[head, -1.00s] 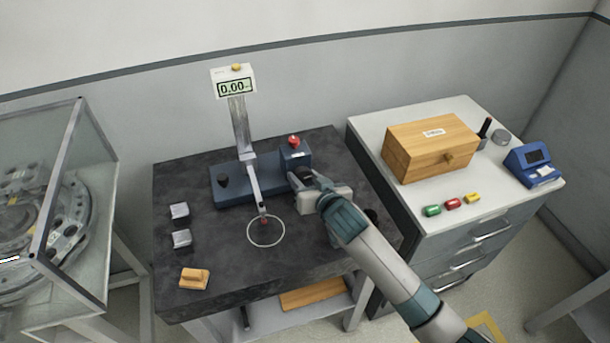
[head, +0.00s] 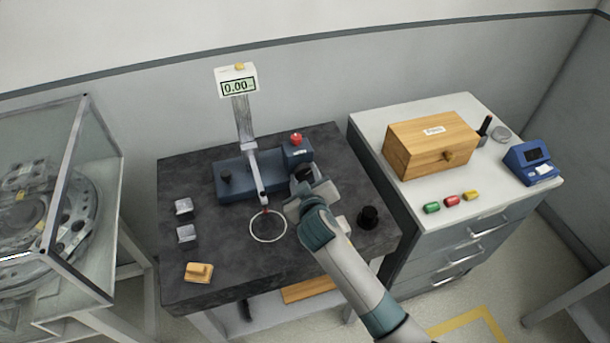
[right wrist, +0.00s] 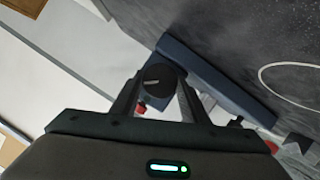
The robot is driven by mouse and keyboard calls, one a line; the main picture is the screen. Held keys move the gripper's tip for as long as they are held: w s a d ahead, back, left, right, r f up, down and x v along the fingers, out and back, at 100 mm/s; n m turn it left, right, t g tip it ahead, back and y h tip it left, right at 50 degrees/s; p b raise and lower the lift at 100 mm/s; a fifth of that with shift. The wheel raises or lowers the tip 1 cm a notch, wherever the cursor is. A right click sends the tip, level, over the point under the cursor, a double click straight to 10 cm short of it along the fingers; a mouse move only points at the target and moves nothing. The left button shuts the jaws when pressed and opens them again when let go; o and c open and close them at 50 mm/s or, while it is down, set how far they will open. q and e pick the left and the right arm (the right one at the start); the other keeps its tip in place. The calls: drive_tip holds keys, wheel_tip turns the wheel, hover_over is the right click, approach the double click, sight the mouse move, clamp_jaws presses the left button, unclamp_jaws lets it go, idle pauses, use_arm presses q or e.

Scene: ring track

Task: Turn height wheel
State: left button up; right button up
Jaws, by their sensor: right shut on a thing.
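The blue gauge base (head: 233,184) stands on the dark stone table, with an upright column and a display (head: 238,83) reading 0.00. A slanted arm (head: 258,178) reaches down from the column to a ring (head: 268,227) on the table. My right gripper (head: 301,182) is at the right front of the base. In the right wrist view, its fingers (right wrist: 158,98) are shut on a round black height wheel (right wrist: 160,77) with a pale mark. In the head view the gripper largely hides this wheel. My left gripper is not in view.
A black round weight (head: 369,217) stands right of my right arm. Two metal blocks (head: 184,206) and a wooden block (head: 199,271) lie at the left. A red button (head: 296,138) tops the gauge box. A wooden box (head: 410,152) is on the cabinet.

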idle(0.3)
drive_tip(key=o, duration=1.1)
drive_tip(key=shift+s, duration=0.1)
drive_tip(key=b+v, duration=0.3)
drive_tip(key=v, duration=1.4)
drive_tip(key=shift+s+b, duration=0.1)
drive_tip(key=shift+b, duration=0.25)
